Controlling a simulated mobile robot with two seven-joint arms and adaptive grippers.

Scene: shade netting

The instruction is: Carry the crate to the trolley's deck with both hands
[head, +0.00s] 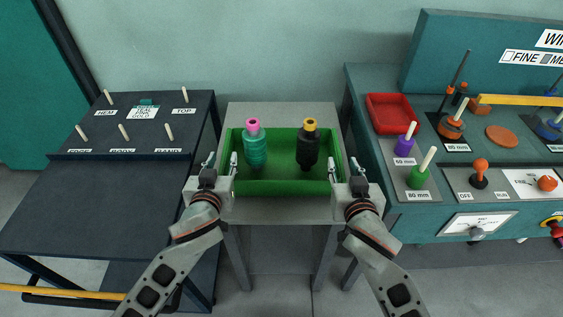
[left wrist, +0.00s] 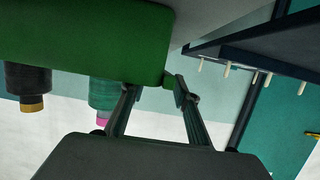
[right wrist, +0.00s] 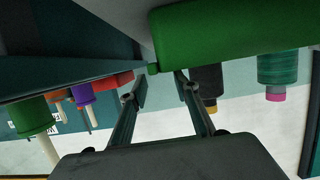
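The green crate (head: 284,187) sits level on a grey stand (head: 283,115). It holds a teal spool with a pink top (head: 255,149) and a black spool with a yellow top (head: 307,149). My left gripper (head: 221,163) is at the crate's left end, its fingers apart on either side of the end wall. My right gripper (head: 344,168) is likewise at the right end. Both wrist views show a gap between the fingers, with a green edge (left wrist: 168,80) near the left tips and a green edge (right wrist: 153,69) near the right tips. The trolley is not clearly identifiable.
A dark deck (head: 85,205) with a raised peg board (head: 135,130) stands to the left, possibly the trolley. A teal workbench (head: 440,225) with a red tray (head: 391,113), spools and controls stands to the right. The dark deck's front surface is bare.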

